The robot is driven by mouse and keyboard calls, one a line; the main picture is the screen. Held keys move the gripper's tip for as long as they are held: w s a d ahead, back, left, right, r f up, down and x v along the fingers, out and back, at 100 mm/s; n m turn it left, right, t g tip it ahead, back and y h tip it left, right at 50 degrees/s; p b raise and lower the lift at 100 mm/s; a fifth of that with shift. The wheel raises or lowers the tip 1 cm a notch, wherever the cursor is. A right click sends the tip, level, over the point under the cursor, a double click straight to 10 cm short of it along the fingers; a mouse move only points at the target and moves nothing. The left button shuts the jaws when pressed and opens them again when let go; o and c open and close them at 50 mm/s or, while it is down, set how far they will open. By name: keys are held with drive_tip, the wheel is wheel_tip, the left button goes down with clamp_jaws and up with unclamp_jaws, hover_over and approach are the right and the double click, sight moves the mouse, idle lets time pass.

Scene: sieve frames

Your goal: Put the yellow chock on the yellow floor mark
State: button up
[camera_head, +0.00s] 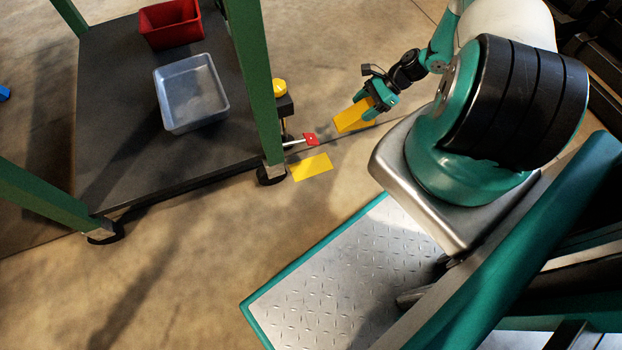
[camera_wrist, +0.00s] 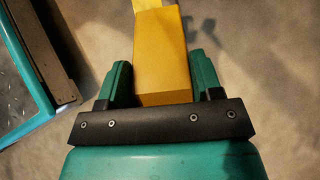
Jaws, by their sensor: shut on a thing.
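The yellow chock (camera_head: 353,117) is in my gripper (camera_head: 378,98), to the right of the green-legged frame in the head view. My gripper is shut on it. The yellow floor mark (camera_head: 311,167) is a flat rectangle on the floor, below and left of the chock in the head view, beside the frame's leg. The chock is apart from the mark. How high the chock is over the floor I cannot tell.
A green-legged frame with a dark lower shelf (camera_head: 110,110) carries a grey metal tray (camera_head: 190,128) and a red bin (camera_head: 172,36). Bare floor (camera_head: 190,260) lies left of my base.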

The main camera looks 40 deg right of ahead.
wheel_tip(320, 180, down, 10)
drive_tip(key=s+d+b, duration=0.2)
drive_tip(key=s+b, duration=0.1)
drive_tip(key=b, duration=0.3)
drive_tip(key=shift+n+g, duration=0.3)
drive_tip(key=shift+n, duration=0.1)
drive_tip(key=w+a+f+b, duration=0.1)
drive_tip(key=a+b, duration=0.1)
drive_tip(key=a, duration=0.4)
drive_tip(key=w+a+f+b, duration=0.1)
drive_tip(key=w+a+b, duration=0.1)
drive_tip(key=a, duration=0.3)
drive_tip(key=w+a+f+b, duration=0.2)
drive_tip(key=a+b, duration=0.2)
drive_tip(key=a, duration=0.2)
drive_tip(key=shift+a, duration=0.3)
drive_tip(key=shift+r, duration=0.2)
drive_tip(key=o, duration=1.1)
drive_tip(key=shift+f, duration=0.15)
